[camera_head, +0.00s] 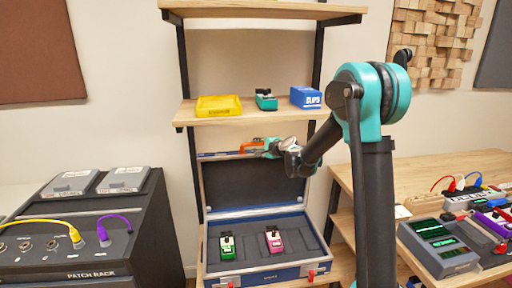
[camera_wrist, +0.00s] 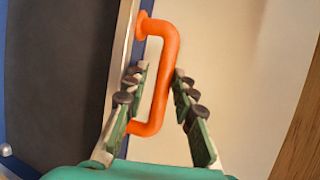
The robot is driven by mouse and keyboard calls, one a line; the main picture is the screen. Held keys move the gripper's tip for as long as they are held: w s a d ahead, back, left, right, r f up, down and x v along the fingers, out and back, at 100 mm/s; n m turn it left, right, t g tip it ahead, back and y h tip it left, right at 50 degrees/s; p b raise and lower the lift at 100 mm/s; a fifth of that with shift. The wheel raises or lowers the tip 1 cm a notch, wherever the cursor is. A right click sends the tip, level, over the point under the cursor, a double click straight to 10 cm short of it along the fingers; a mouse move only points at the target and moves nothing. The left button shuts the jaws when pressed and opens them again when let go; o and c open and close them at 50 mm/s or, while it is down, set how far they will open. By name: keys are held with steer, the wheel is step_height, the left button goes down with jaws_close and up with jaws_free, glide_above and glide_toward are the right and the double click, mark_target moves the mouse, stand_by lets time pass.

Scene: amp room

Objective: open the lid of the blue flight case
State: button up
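The blue flight case (camera_head: 262,270) stands on the lower wooden shelf, and its lid (camera_head: 248,186) is raised about upright behind the base. A green pedal (camera_head: 227,246) and a pink pedal (camera_head: 274,240) sit inside on dark lining. My gripper (camera_head: 262,147) is at the lid's upper edge, near its orange handle (camera_head: 248,147). In the wrist view the orange handle (camera_wrist: 166,75) lies between the fingers of my gripper (camera_wrist: 162,95). The fingers are apart, with a gap beside the handle on the right. Contact with the left finger cannot be told.
A shelf above the lid holds a yellow bin (camera_head: 218,106), a teal pedal (camera_head: 266,100) and a blue box (camera_head: 306,97). A black patch rack (camera_head: 90,240) stands at left. A wooden bench (camera_head: 362,172) with several devices stands at right.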

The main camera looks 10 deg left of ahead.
steer(key=v, duration=1.1)
steer(key=shift+s, duration=0.2)
steer(key=shift+d, duration=0.15)
steer(key=s+d+f+n+g+h, duration=0.2)
steer(key=s+d+f+n+h, duration=0.15)
steer(key=s+d+f, duration=0.6)
steer(key=s+d+f+n+g+h, duration=0.35)
steer(key=s+d, duration=0.25)
steer(key=s, duration=0.8)
steer(key=s+d+f+n+g+h, duration=0.15)
steer(key=s+d+f+n, duration=0.25)
steer(key=s+d+f, duration=0.55)
steer(key=w+a+r+m+t+y, duration=0.2)
steer(key=w+a+r+m+y, duration=0.15)
steer(key=w+a+r, duration=0.65)
steer(key=w+a+r+m+t+y, duration=0.2)
steer(key=w+a+r+m+t, duration=0.3)
steer(key=w, duration=0.9)
steer(key=w+a+r+m+y, duration=0.3)
steer(key=w+a+r, duration=0.55)
steer(key=w, duration=0.45)
steer(key=shift+n, duration=0.25)
steer(key=x, duration=1.7)
steer(key=shift+s+a+f, duration=0.1)
steer(key=shift+s+a, duration=0.15)
steer(key=shift+a, duration=0.05)
jaws_close()
